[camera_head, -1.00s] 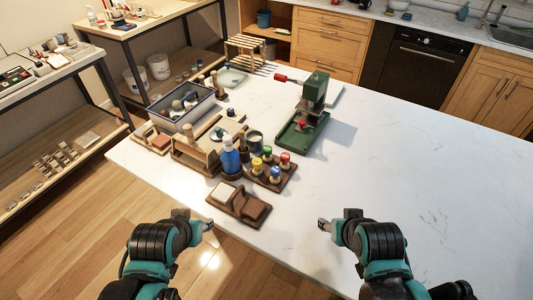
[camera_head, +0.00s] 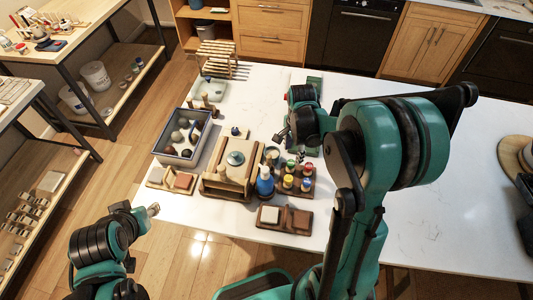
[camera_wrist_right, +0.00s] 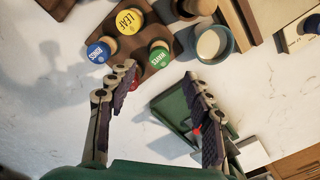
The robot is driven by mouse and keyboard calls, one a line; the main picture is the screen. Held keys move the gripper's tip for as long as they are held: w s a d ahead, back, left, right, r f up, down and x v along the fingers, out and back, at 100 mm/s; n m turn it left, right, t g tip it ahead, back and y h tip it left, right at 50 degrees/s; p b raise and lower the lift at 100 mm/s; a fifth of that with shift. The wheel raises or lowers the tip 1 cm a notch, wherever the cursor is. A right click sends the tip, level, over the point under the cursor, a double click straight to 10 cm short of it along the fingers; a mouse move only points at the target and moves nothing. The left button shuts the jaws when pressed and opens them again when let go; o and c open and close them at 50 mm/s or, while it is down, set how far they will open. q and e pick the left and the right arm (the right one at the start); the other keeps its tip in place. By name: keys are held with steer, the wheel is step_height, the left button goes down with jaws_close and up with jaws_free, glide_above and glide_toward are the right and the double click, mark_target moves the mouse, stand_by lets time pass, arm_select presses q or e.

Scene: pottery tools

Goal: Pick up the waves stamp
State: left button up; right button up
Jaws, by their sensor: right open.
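The waves stamp has a green top lettered WAVES and stands on a small wooden rack; it shows in the right wrist view (camera_wrist_right: 160,53) and in the head view (camera_head: 290,165). The yellow LEAF stamp (camera_wrist_right: 129,21) and a blue stamp (camera_wrist_right: 98,52) stand beside it. A red stamp (camera_head: 308,167) is mostly hidden behind a finger in the wrist view. My right gripper (camera_wrist_right: 158,75) is open and empty, its fingertips on either side just short of the waves stamp. My left gripper (camera_head: 153,209) is off the table's left edge; its jaws are too small to read.
A blue bottle (camera_head: 265,183) stands left of the rack, and a cup (camera_wrist_right: 213,43) is close by. A green press (camera_wrist_right: 172,108) lies beneath my right gripper. A wooden tool box (camera_head: 222,188) and grey bin (camera_head: 186,150) stand left.

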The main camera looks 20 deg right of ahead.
mark_target(291, 162)
steer(key=shift+w+f, duration=0.15)
steer(key=shift+w, duration=0.05)
steer(key=shift+m, duration=0.3)
steer(key=f, duration=0.3)
steer(key=f+b, duration=0.1)
steer(key=f, duration=0.3)
steer(key=shift+s+a+f+b, duration=0.15)
steer(key=shift+s+f+b, duration=0.05)
steer(key=shift+b, duration=0.1)
steer(key=shift+f, duration=0.2)
steer(key=c, duration=1.2)
